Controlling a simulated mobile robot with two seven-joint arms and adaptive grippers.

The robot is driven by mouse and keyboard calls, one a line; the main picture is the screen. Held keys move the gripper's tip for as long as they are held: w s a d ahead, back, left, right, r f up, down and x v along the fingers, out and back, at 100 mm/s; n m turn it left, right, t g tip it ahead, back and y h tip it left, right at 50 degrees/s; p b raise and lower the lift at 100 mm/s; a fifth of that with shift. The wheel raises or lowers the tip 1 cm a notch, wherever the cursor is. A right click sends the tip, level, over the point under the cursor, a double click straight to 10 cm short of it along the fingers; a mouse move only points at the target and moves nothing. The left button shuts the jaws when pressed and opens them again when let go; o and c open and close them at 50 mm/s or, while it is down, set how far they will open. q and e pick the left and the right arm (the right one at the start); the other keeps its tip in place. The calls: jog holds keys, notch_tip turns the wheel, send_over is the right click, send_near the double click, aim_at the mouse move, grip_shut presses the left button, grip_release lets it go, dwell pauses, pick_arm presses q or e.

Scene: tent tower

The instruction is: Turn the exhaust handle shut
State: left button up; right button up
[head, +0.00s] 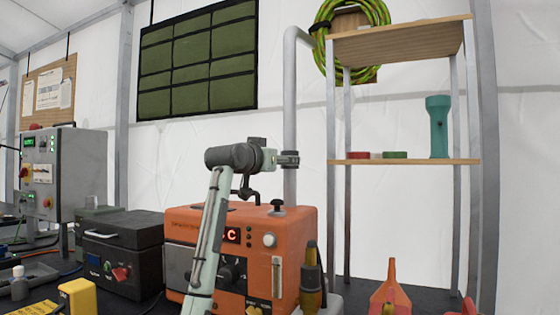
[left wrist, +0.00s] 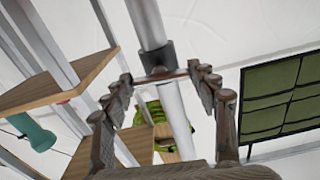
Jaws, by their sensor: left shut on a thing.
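The grey exhaust pipe (head: 290,110) rises behind the orange machine (head: 250,222). A dark collar (head: 290,159) sits around it, and the collar also shows in the left wrist view (left wrist: 157,56). The exhaust handle (left wrist: 162,76) is a thin brownish bar across the pipe at this collar. My left gripper (left wrist: 160,75) has its fingers at the two ends of the bar and is shut on it lengthwise. In the head view my left gripper (head: 272,159) is beside the collar, its fingers hard to make out. My right gripper is in neither view.
Shelves (head: 405,161) with a teal torch (head: 438,127) stand right of the pipe. A green-yellow hose coil (head: 322,40) hangs behind them. A black box (head: 124,255) is left of the orange machine.

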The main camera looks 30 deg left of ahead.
pick_arm(q)
jog(key=shift+n, duration=0.5)
jog(key=shift+c, duration=0.3)
jog(key=o, duration=1.1)
jog(key=shift+o, duration=0.2)
jog(key=shift+s, duration=0.1)
jog(key=s, duration=1.2)
jog(key=shift+d, duration=0.35)
jog(key=shift+w, duration=0.15)
jog(key=w+m, duration=0.1)
jog(key=w, duration=0.8)
jog(key=shift+a+b, duration=0.25)
jog(key=shift+b, duration=0.1)
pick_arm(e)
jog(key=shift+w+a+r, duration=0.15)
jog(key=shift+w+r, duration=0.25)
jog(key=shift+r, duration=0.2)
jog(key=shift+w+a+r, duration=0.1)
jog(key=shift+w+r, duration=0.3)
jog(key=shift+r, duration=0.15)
